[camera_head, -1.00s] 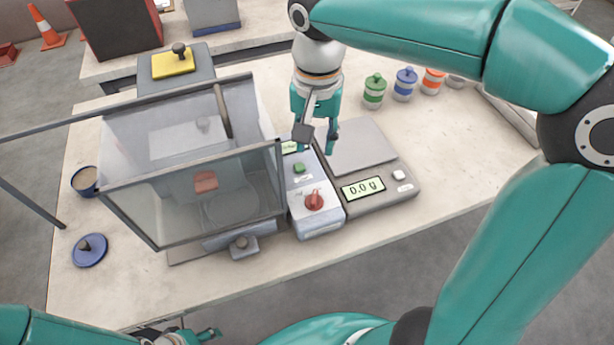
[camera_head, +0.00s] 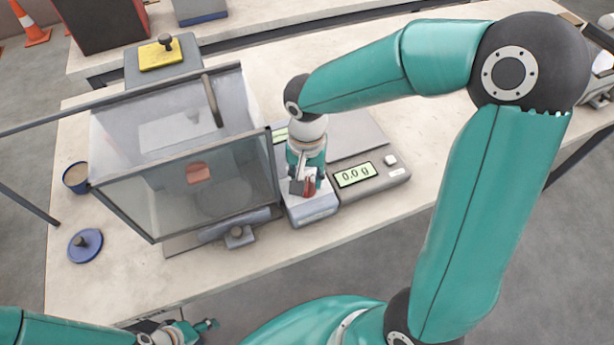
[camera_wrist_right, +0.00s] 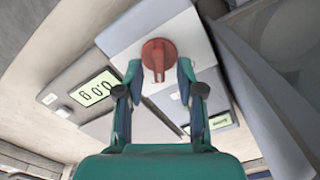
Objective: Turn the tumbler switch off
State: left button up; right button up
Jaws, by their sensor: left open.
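The red tumbler switch (camera_wrist_right: 158,55) is a round knob with a raised grip, on the pale control box (camera_head: 315,209) between the clear enclosure and the scale. My right gripper (camera_head: 304,184) points down over it and partly hides it in the head view. In the right wrist view my right gripper (camera_wrist_right: 159,68) is open, with one finger on each side of the knob and gaps showing. I cannot tell whether the fingertips are level with the grip or still above it. My left gripper (camera_head: 208,328) is open and empty at the bottom left, off the table.
The clear-walled enclosure (camera_head: 190,190) stands close left of the box. A scale (camera_head: 372,174) reading 0.0 g stands close on the right. A blue cup (camera_head: 76,178) and blue lid (camera_head: 85,246) lie at the left. The table right of the scale is clear.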

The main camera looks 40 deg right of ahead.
jog(key=shift+f, duration=0.5)
grip_shut()
